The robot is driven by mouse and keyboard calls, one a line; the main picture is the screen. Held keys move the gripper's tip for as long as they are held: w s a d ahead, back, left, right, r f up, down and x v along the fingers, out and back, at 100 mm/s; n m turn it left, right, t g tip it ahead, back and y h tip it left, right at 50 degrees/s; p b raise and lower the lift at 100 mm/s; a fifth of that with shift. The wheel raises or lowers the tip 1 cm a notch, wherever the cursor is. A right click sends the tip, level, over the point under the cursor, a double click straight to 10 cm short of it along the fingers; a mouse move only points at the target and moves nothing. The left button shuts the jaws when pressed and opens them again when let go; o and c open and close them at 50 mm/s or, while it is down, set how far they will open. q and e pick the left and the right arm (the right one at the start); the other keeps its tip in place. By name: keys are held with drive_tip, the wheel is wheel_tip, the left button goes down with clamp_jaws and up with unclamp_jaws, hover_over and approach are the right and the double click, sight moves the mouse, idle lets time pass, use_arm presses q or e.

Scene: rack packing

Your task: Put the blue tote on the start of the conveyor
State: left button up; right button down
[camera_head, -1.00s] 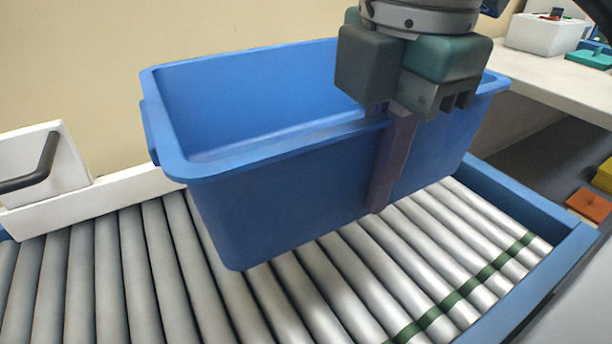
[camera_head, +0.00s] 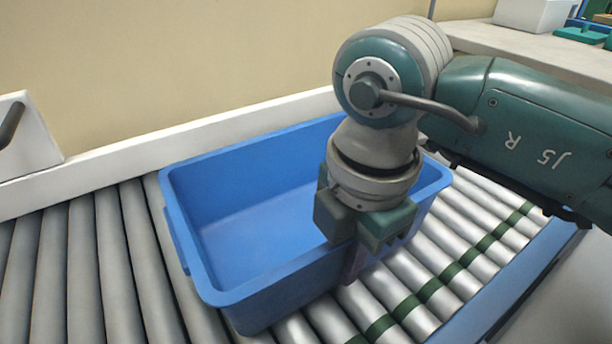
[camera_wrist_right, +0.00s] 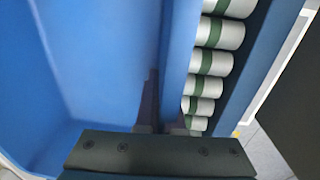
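The blue tote (camera_head: 240,225) is upright and empty over the conveyor rollers (camera_head: 120,265), and appears to rest on them. Its underside is hidden. My right gripper (camera_head: 358,262) comes down over the tote's near long wall. In the right wrist view, the gripper's dark fingers (camera_wrist_right: 164,108) straddle the wall of the tote (camera_wrist_right: 95,60), one inside and one outside, and look closed on it. My left gripper is not in view.
A dark green stripe (camera_head: 430,290) crosses the rollers along the tote's near side. A white rail (camera_head: 110,160) runs behind, against the beige wall. A blue side frame (camera_head: 500,300) edges the conveyor at right. Bare rollers lie to the left. A pale table (camera_head: 540,55) stands at back right.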

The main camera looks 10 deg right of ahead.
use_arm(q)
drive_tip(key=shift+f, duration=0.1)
use_arm(e)
drive_tip(key=c, duration=1.5)
unclamp_jaws()
drive_tip(key=shift+f, duration=0.1)
drive_tip(key=o, duration=0.5)
drive_tip(key=shift+c, duration=0.2)
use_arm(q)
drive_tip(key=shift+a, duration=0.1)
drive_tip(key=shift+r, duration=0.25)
use_arm(e)
drive_tip(key=shift+r, duration=0.35)
use_arm(q)
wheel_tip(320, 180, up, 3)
drive_tip(key=p, duration=0.3)
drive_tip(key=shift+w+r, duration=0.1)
use_arm(e)
wheel_tip(320, 180, up, 12)
drive_tip(key=shift+s+d+f, duration=0.15)
drive_tip(key=shift+s+d, duration=0.05)
drive_tip(key=shift+s, duration=0.15)
